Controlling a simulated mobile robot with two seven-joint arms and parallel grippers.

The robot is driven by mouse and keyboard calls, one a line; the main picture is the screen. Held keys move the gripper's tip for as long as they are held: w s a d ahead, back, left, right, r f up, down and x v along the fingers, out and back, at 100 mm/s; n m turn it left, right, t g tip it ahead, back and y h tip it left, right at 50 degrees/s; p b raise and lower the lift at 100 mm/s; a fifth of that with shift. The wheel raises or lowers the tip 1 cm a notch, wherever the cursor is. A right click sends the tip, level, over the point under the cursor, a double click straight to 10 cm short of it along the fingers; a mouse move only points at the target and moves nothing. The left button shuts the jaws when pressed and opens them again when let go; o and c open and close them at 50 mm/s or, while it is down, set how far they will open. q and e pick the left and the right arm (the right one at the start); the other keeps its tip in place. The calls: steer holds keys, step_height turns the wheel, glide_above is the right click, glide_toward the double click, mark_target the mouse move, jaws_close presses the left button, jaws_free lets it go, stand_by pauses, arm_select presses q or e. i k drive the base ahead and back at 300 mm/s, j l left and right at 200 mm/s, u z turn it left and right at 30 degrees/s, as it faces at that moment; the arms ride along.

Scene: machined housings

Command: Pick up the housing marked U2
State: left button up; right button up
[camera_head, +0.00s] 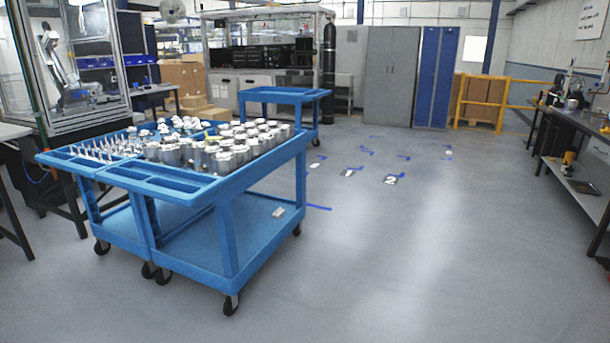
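Several silver machined housings (225,150) stand in rows on top of a blue cart (190,190) on the left side of the head view. They are small in the picture, and I cannot read any marking on them, so I cannot tell which one is U2. Neither of my grippers shows in this view.
A second blue cart (285,95) stands behind the first. A glass-walled cell (75,75) is at the far left. A workbench (580,125) runs along the right wall. The grey floor (400,250) with blue tape marks is clear in the middle.

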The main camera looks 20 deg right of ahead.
mark_target(570, 104)
steer(key=i+l+z, duration=0.85)
steer(key=i+z, duration=0.4)
steer(key=i, duration=0.15)
steer(key=i+z, duration=0.2)
steer(key=i, duration=4.5)
steer(key=i+z, duration=0.1)
steer(key=i, duration=0.5)
steer(key=i+j+z, duration=0.1)
steer(key=i, duration=0.5)
steer(key=i+z, duration=0.45)
steer(key=i+j+z, duration=0.2)
steer(key=i+z, duration=0.2)
steer(key=k, duration=0.05)
